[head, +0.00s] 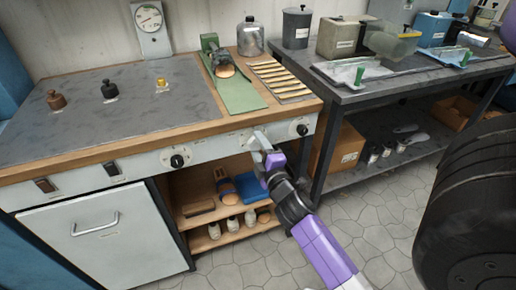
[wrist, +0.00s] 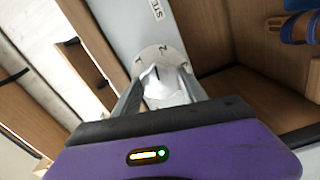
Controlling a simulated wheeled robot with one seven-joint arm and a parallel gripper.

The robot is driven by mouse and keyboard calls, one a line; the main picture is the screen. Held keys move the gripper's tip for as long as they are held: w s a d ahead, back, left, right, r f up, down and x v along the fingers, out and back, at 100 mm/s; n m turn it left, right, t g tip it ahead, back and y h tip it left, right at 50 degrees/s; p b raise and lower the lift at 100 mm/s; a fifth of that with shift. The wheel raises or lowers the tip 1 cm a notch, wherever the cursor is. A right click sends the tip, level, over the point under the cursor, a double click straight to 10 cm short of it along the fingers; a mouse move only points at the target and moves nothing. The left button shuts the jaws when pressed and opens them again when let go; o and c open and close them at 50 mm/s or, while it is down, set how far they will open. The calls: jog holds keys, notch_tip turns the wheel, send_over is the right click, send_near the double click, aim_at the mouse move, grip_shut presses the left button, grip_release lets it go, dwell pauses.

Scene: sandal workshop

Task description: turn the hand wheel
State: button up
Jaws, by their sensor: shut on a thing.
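My gripper (head: 262,143) is at the front panel of the left bench, between two black round knobs, the left knob (head: 177,160) and the right knob (head: 302,130). In the wrist view my gripper (wrist: 163,85) is shut on a pale grey knob (wrist: 165,80). This knob sits on a round light plate (wrist: 150,55) marked with numbers, among them 1 and 2. The fingers cover part of the knob, and in the head view it is mostly hidden. I cannot tell surely whether this knob is the hand wheel.
Open shelves (head: 225,226) with bottles and a blue item lie below the panel. A white cabinet door (head: 105,235) is at left. A dark table (head: 400,85) with bins stands at right. A green-based device (head: 232,90) rests on the bench top.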

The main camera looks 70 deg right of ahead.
jog(key=m+b, duration=0.1)
jog(key=m, duration=0.2)
jog(key=shift+s+f+m, duration=0.1)
jog(key=shift+f+m, duration=0.05)
jog(key=shift+m, duration=0.25)
jog(key=m+b, duration=0.1)
jog(key=m, duration=0.3)
jog(key=shift+m, duration=0.3)
jog(key=m+b, duration=0.1)
jog(key=m, duration=0.2)
jog(key=shift+m+b, duration=0.55)
jog(key=shift+m, duration=1.45)
jog(key=o, duration=1.3)
jog(key=shift+o, duration=0.2)
